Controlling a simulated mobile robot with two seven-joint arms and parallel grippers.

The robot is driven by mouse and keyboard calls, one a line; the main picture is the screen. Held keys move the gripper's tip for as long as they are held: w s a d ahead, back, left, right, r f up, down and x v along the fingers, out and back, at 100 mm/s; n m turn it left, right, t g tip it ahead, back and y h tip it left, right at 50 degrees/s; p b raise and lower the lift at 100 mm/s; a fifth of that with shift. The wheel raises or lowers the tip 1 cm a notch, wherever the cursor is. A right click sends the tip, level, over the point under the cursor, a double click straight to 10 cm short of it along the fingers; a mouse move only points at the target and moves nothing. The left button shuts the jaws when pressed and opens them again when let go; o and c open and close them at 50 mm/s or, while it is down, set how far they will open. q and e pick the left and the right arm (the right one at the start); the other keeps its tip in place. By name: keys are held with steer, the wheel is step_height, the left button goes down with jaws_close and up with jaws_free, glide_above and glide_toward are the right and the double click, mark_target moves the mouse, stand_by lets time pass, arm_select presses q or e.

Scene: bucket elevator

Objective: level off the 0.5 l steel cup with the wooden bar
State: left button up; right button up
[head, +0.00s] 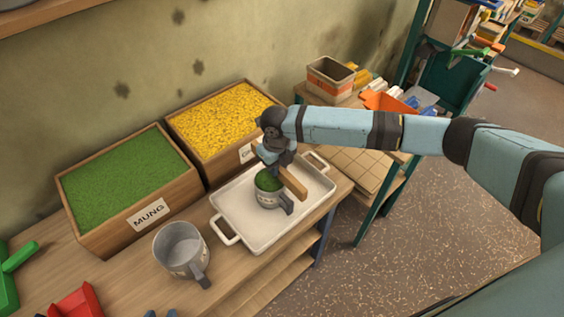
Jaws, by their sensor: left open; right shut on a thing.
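A small steel cup (266,197) with a dark handle stands upright in the white tray (232,222). My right gripper (277,166) is shut on the wooden bar (292,183), just above and behind the cup. The bar slants down to the right past the cup's far right side. I cannot tell whether it touches the rim. Only the tips of my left gripper (160,313) show at the bottom edge, apart and empty.
A larger empty steel cup (181,250) stands on the bench left of the tray. A mung crate (148,214) and a yellow grain crate (200,155) stand behind. Red (77,303) and green (10,280) scoops lie at the left. The tray's front part is clear.

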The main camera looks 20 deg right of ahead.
arm_select(q)
steer(key=shift+f+b, duration=0.3)
steer(key=shift+f, duration=0.05)
steer(key=shift+r+p, duration=0.55)
steer(key=shift+r, duration=0.05)
steer(key=shift+r+p, duration=0.55)
steer(key=shift+a+r+p, duration=0.15)
steer(key=shift+r+p, duration=0.7)
steer(key=shift+p, duration=0.05)
steer(key=shift+a+r+p, duration=0.15)
steer(key=shift+r+p, duration=0.7)
steer(key=shift+p, duration=0.05)
steer(key=shift+r, duration=0.15)
arm_select(e)
steer(key=s+a+r, duration=0.3)
steer(key=a+r, duration=0.1)
steer(key=a, duration=0.5)
steer(key=shift+a+r, duration=0.25)
steer(key=shift+r, duration=0.05)
arm_select(q)
steer(key=shift+s, duration=0.1)
